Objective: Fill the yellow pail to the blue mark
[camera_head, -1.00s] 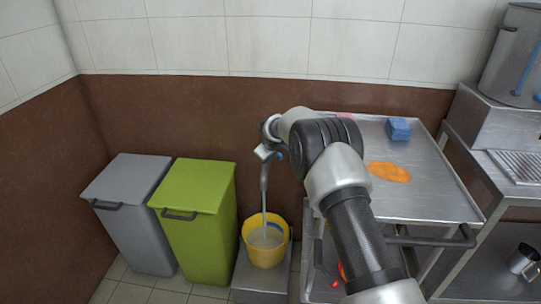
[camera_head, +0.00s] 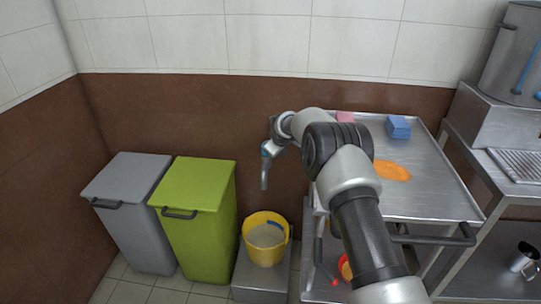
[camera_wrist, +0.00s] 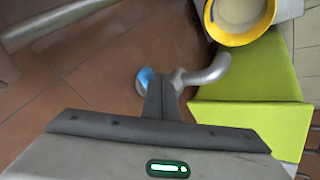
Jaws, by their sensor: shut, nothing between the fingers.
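The yellow pail (camera_head: 265,252) stands upright on a low metal block, with pale liquid inside.
A green bin (camera_head: 205,225) and a grey bin (camera_head: 130,215) stand left of the pail. A steel trolley (camera_head: 435,185) at right carries a blue block (camera_head: 398,127), a pink block (camera_head: 345,117) and an orange cloth (camera_head: 392,171).

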